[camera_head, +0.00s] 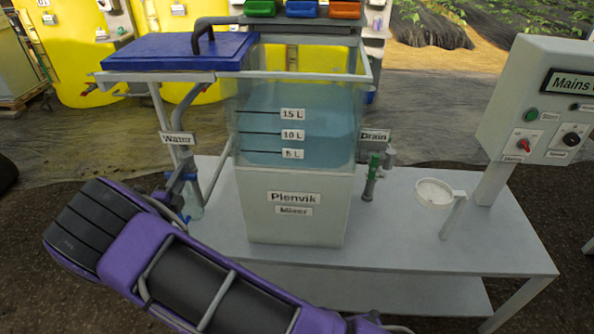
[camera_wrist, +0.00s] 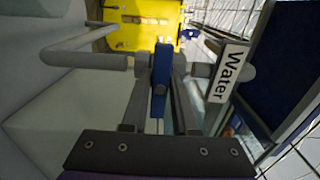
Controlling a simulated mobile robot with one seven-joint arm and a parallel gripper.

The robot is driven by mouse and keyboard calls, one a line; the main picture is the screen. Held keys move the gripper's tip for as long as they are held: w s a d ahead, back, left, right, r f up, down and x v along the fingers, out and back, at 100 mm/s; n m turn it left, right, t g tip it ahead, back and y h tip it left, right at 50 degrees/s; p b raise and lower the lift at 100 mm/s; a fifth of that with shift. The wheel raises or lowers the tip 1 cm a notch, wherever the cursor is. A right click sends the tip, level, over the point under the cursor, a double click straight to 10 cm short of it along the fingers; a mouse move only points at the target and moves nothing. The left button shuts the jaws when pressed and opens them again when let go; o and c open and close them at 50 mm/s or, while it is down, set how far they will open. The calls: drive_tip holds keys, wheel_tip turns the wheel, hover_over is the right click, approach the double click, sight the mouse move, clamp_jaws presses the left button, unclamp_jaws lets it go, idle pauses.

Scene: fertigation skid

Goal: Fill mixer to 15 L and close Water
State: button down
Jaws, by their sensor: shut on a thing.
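The mixer tank (camera_head: 294,205) stands on a grey bench, with blue water (camera_head: 300,125) behind its 5 L, 10 L and 15 L marks. The water's surface appears at or a little above the 15 L line (camera_head: 262,112); the exact level is hard to read. The Water valve's blue handle (camera_wrist: 160,80) is between the fingers of my gripper (camera_wrist: 159,92), which is shut on it. In the wrist view the handle runs up and down the picture, across the grey pipe. The Water label (camera_wrist: 229,72) is beside it. In the head view my arm partly hides the valve.
The Drain valve with a green handle (camera_head: 374,163) is right of the tank. A blue lid (camera_head: 180,50) lies at the tank's upper left. A white round cup (camera_head: 434,193) and a Mains control box (camera_head: 545,110) stand at the right. Yellow tanks are behind.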

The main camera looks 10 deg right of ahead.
idle(0.4)
drive_tip(key=shift+r+n+p, duration=0.3)
drive_tip(key=shift+n+p, duration=0.4)
drive_tip(key=shift+p, duration=0.25)
drive_tip(key=shift+n+p, duration=0.55)
drive_tip(key=shift+n, duration=0.15)
drive_tip(key=n, duration=0.2)
drive_tip(key=n+p, duration=0.1)
drive_tip(key=n, duration=0.1)
drive_tip(key=shift+f+p, duration=0.3)
drive_tip(key=m+b, duration=0.2)
drive_tip(key=m, duration=0.2)
drive_tip(key=shift+f, duration=0.15)
drive_tip(key=m, duration=0.3)
drive_tip(key=shift+m+b, duration=0.4)
